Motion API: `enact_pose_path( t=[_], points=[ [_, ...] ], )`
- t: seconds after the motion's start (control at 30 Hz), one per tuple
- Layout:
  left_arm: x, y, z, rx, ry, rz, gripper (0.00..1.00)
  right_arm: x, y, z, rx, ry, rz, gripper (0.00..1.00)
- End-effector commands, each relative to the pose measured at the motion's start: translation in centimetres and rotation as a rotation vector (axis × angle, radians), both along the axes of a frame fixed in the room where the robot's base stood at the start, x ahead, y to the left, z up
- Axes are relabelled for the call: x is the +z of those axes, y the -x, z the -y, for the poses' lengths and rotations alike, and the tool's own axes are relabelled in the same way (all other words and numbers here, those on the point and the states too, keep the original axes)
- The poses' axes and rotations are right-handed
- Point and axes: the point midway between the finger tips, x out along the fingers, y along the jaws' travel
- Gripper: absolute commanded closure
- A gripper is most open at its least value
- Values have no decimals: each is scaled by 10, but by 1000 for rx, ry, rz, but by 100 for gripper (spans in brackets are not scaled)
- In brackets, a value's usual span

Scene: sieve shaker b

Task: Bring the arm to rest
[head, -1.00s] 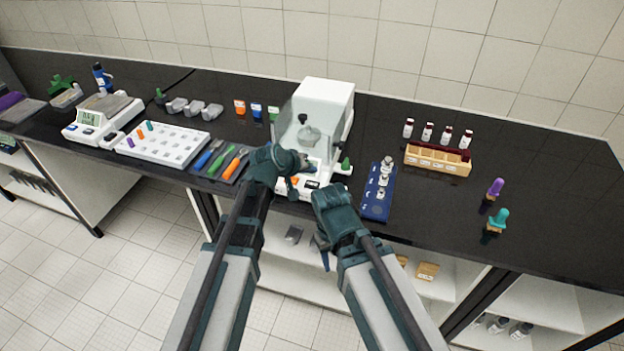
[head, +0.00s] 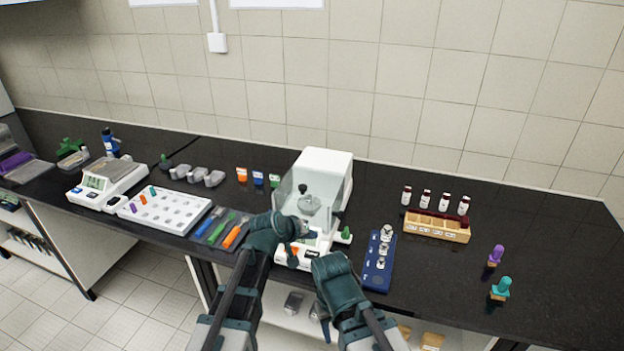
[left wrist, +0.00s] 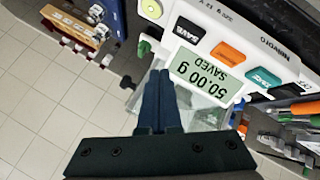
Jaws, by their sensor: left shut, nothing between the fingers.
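My left gripper (head: 299,233) is in front of the white balance (head: 328,170) at the middle of the bench. In the left wrist view its dark blue fingers (left wrist: 158,85) are shut together with nothing between them. The fingers point toward the balance's front panel, whose display (left wrist: 208,75) reads 50.00 g SAVED. The balance's glass chamber holds a grey weight with a knob (head: 308,203). My right gripper (head: 324,312) is lower and to the right, by the bench's front edge.
A blue tray of metal weights (head: 378,268) lies right of the balance. A wooden rack (head: 437,228), several vials and two stamp-like handles (head: 495,255) stand farther right. A white perforated tray (head: 150,218) and coloured tools (head: 220,228) lie left. The bench's right front is clear.

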Motion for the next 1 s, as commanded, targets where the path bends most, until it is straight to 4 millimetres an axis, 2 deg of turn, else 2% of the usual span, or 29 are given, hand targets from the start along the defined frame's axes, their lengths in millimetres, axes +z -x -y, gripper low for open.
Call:
enact_pose_path(
  t=[0.07,0.17,0.27,0.3,0.4,0.5,0.6,0.73,1.0],
  points=[
    [-3,8,1,-16,-18,-12,100,0,0,0,0,0,0,50],
    [-18,42,6,-86,-100,-76,100,0,0,0,0,0,0,50],
    [-39,98,4,-194,-244,-183,100,0,0,0,0,0,0,50],
    [-47,121,0,-235,-307,-233,100,0,0,0,0,0,0,50],
    [-60,174,-14,-324,-458,-348,100,0,0,0,0,0,0,50],
    [-66,215,-32,-385,-582,-447,100,0,0,0,0,0,0,50],
    [-66,242,-46,-419,-665,-519,100,0,0,0,0,0,0,50],
    [-65,256,-55,-436,-717,-563,100,0,0,0,0,0,0,50],
    [-65,257,-56,-438,-723,-569,100,0,0,0,0,0,0,50]
  ],
)
